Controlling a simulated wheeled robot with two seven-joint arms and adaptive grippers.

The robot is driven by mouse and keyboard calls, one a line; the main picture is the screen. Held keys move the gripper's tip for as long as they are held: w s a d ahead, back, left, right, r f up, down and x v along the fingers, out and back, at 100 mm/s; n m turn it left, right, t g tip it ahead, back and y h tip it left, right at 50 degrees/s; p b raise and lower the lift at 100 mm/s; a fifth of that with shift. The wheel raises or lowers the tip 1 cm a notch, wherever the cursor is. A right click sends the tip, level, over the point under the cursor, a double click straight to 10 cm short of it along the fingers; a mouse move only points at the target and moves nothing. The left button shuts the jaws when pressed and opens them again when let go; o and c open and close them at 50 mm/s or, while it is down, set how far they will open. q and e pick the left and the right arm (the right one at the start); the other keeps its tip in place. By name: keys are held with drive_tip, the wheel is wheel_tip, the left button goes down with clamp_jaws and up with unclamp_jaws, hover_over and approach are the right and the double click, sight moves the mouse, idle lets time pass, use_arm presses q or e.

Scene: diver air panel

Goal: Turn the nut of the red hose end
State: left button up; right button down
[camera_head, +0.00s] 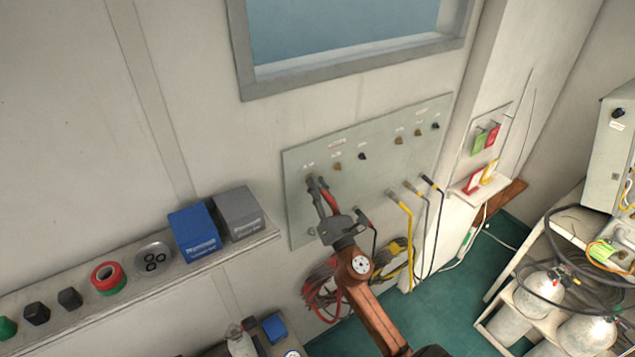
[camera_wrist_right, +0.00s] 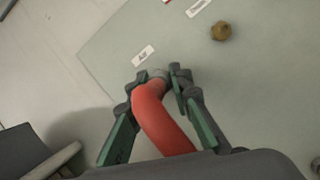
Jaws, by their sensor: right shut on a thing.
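The red hose end (camera_wrist_right: 160,115) shows in the right wrist view, running up between my fingers to a grey metal nut (camera_wrist_right: 156,75) at the panel. My right gripper (camera_wrist_right: 160,80) is shut on this nut, one finger on each side. In the head view my right gripper (camera_head: 316,184) reaches the left part of the grey panel (camera_head: 400,150), and the red hose (camera_head: 331,202) hangs just beside its fingers. The fingers hide most of the nut there. A small white label (camera_wrist_right: 144,55) sits on the panel by the nut. My left gripper is not in view.
Yellow and black hoses (camera_head: 408,215) hang from the panel to the right. A shelf (camera_head: 130,290) at the left carries a blue box (camera_head: 194,232), a grey box (camera_head: 238,212) and caps. Gas cylinders (camera_head: 540,295) stand at the right. A brass fitting (camera_wrist_right: 220,31) is near the nut.

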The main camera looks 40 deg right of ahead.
drive_tip(key=m, duration=0.1)
drive_tip(key=m+h+p, duration=0.1)
drive_tip(key=shift+r+m, duration=0.2)
drive_tip(key=shift+m, duration=0.1)
drive_tip(key=m+g+p, duration=0.1)
drive_tip(key=m+p, duration=0.2)
drive_tip(key=m+g+h+p, duration=0.1)
drive_tip(key=m+p, duration=0.2)
drive_tip(key=m, duration=0.1)
drive_tip(key=m+g+p, duration=0.1)
drive_tip(key=m+p, duration=0.2)
drive_tip(key=shift+a+g+h, duration=0.1)
drive_tip(key=shift+g+h, duration=0.2)
drive_tip(key=shift+g, duration=0.1)
drive_tip(key=m+g+p, duration=0.1)
drive_tip(key=m, duration=0.1)
drive_tip(key=shift+w+f+m, duration=0.1)
drive_tip(key=shift+m, duration=0.3)
drive_tip(key=shift+f+m+g+y+p, duration=0.15)
drive_tip(key=shift+m+g+y, duration=0.15)
drive_tip(key=shift+m, duration=0.65)
drive_tip(key=shift+m+g+y+p, duration=0.2)
drive_tip(key=shift+m+y, duration=0.2)
drive_tip(key=shift+m, duration=0.55)
drive_tip(key=c, duration=2.2)
unclamp_jaws()
drive_tip(key=o, duration=0.5)
drive_tip(key=shift+s, duration=0.25)
drive_tip(key=shift+c, duration=0.2)
drive_tip(key=shift+w, duration=0.15)
